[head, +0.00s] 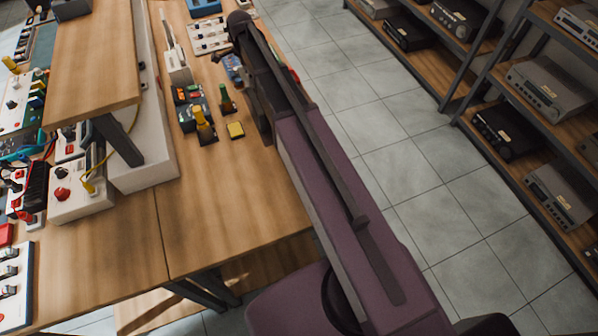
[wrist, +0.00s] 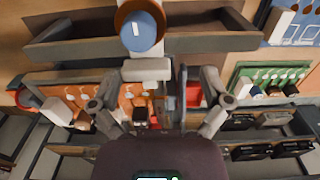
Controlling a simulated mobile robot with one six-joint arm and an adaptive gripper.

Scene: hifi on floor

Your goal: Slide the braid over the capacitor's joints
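My gripper (wrist: 160,85) shows in the wrist view with its two fingers spread apart, so it looks open. Nothing is clearly held between them. A blue round-topped part with a white mark (wrist: 140,30), possibly the capacitor, sits in an orange-brown ring beyond the fingers. A pale grey block (wrist: 146,69) and a dark upright plate (wrist: 182,95) show between and beyond the fingers; I cannot tell what they are. I cannot pick out the braid or the capacitor's joints. In the head view my arm hides the gripper's fingertips and part of the bench.
The wooden bench (head: 215,215) has a clear front. A raised shelf (head: 95,50) and boxes with sockets lie left. Hi-fi racks (head: 465,108) stand right across open tiled floor.

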